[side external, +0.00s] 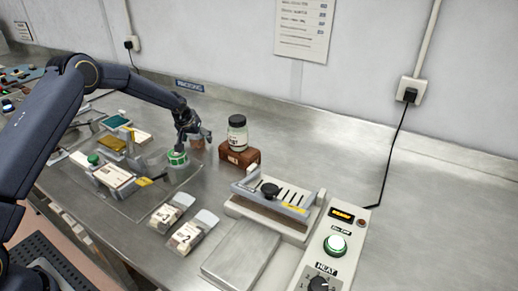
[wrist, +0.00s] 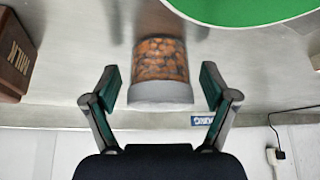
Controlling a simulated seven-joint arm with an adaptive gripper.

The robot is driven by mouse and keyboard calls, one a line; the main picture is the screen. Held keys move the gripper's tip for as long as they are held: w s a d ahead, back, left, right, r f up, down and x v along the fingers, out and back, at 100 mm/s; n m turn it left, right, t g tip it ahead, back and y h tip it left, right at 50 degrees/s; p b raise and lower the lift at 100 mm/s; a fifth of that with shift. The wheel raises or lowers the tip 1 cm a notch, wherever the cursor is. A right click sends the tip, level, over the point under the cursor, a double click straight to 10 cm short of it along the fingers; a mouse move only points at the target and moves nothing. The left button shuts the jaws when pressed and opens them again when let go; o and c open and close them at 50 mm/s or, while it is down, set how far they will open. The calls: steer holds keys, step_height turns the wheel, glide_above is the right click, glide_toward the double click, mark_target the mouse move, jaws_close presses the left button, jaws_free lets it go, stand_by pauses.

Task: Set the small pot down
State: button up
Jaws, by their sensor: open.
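The small pot is a short cylinder with a mottled brown-orange side and a grey end. It shows in the wrist view (wrist: 161,62) and, small and partly covered by my gripper, in the side external view (side external: 197,141). It appears to stand on the steel bench, though contact is hard to tell. My gripper (wrist: 161,88) is open. In the wrist view its two fingers are on either side of the pot, with a visible gap on each side. In the side external view my gripper (side external: 191,135) is low over the bench by the pot.
A green round container (side external: 177,158) is close by; its green top (wrist: 240,8) shows in the wrist view. A brown block (side external: 239,156) bears a black-lidded jar (side external: 237,133) to the right. A press-like device (side external: 270,205) and heat control box (side external: 330,250) are farther right.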

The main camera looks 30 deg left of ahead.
steer(key=shift+r, duration=0.1)
steer(key=shift+s+r, duration=0.1)
steer(key=shift+r, duration=0.2)
steer(key=s+d+r+m, duration=0.1)
steer(key=s+d+r, duration=0.3)
steer(key=s+r, duration=0.6)
steer(key=s+d+r+m, duration=0.1)
steer(key=s+d+r, duration=0.3)
steer(key=s+r, duration=0.6)
steer(key=s+d+r+m+h, duration=0.1)
steer(key=s+d, duration=0.2)
steer(key=s, duration=0.8)
steer(key=s+d+r+m+h, duration=0.1)
steer(key=s+d, duration=0.3)
steer(key=s, duration=0.6)
steer(key=shift+s+r+m, duration=0.3)
steer(key=shift+s, duration=0.05)
